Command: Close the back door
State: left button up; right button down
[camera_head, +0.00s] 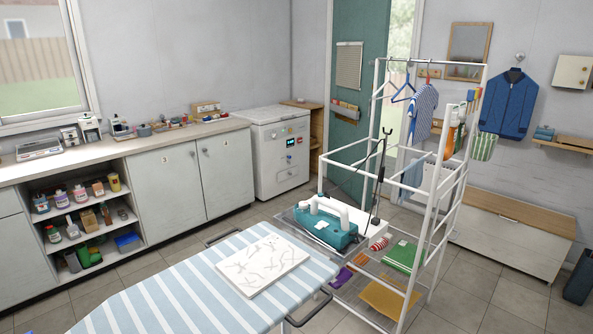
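The back door is a green door (362,70) at the back wall, right of the middle. A pale board and a small rack with items hang on it. It stands partly open: a strip of bright outdoors (401,35) shows between its right edge and the white door frame. The lower part of the door and doorway is partly hidden behind the white drying rack. I cannot see its handle clearly. Neither of my grippers is in view.
The white drying rack (437,235) with hanging clothes and a teal appliance (325,232) stands before the doorway. A striped ironing board (180,290) fills the front. A white machine (275,150) and counter stand left, a low cabinet (505,240) right. Tiled floor is free around the rack's right side.

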aim_at(367, 22)
jog(key=k+j, duration=0.15)
jog(key=j, duration=0.2)
jog(key=k+j, duration=0.15)
jog(key=j, duration=0.2)
jog(key=k+j, duration=0.2)
jog(key=j, duration=0.15)
jog(key=k+j, duration=0.15)
jog(key=j, duration=0.25)
jog(key=k+j, duration=0.15)
jog(key=j, duration=0.2)
jog(key=k+j, duration=0.1)
jog(key=j, duration=0.85)
jog(key=i+j, duration=0.1)
jog(key=j, duration=0.4)
jog(key=j+z, duration=0.1)
jog(key=j, duration=0.35)
jog(key=i+j, duration=0.3)
jog(key=j, duration=0.15)
jog(key=i+j, duration=0.65)
jog(key=j, duration=0.25)
jog(key=i+j, duration=1.15)
jog(key=i+l, duration=0.2)
jog(key=i, duration=0.4)
jog(key=i+l+z, duration=0.1)
jog(key=i, duration=0.55)
